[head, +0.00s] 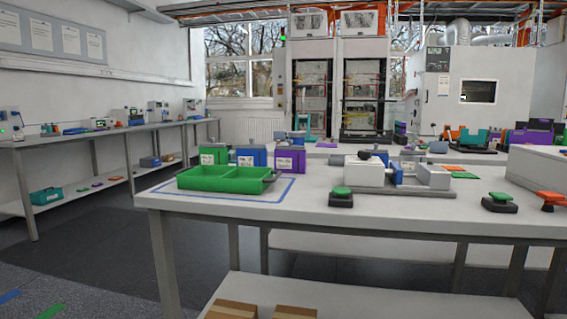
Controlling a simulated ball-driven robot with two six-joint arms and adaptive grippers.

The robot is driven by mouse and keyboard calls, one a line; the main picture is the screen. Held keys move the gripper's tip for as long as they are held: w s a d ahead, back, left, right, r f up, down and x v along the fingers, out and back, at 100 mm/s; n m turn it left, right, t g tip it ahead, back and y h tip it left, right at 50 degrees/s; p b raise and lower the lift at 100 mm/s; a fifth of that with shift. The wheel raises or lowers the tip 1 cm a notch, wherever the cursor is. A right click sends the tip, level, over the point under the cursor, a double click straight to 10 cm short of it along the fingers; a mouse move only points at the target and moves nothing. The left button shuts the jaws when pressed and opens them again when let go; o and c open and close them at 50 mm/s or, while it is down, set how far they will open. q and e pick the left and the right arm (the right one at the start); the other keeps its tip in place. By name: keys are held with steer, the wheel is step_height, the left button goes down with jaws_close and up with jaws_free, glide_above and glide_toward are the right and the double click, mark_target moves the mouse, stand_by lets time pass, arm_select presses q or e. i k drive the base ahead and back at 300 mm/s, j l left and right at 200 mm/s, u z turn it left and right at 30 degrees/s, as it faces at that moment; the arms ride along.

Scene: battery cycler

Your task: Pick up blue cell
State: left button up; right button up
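A blue cell (259,153) with a white label stands upright on the near table (330,204), behind the green tray. It stands between a green cell (214,149) on its left and a purple cell (290,160) on its right. The tray hides part of its lower edge. Neither of my grippers shows in the head view.
The green tray (212,182) lies inside a blue outline near the table's left corner. A white fixture (364,172) stands right of the cells. A green-topped knob (341,195) is near the front edge. Open floor lies left of the table.

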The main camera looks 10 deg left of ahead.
mark_target(246, 157)
steer(key=i+j+u, duration=0.25)
steer(key=j+u, duration=0.25)
steer(key=i+j+u, duration=0.25)
steer(key=u, duration=0.25)
steer(key=i+j+u, duration=0.2)
steer(key=i+u, duration=0.25)
steer(key=i+j+u, duration=0.1)
steer(key=i+u, duration=0.15)
steer(key=u, duration=0.25)
steer(key=i+j+u, duration=0.15)
steer(key=i+u, duration=0.5)
steer(key=i, duration=0.2)
steer(key=i+z, duration=0.35)
steer(key=i+j+z, duration=0.15)
steer(key=i+z, duration=0.4)
steer(key=z, duration=0.3)
steer(key=i+z, duration=0.15)
steer(key=z, duration=0.25)
steer(key=i+j+z, duration=0.1)
steer(key=z, duration=0.35)
steer(key=i+j+z, duration=0.15)
steer(key=z, duration=0.3)
steer(key=i+j+z, duration=0.15)
steer(key=z, duration=0.25)
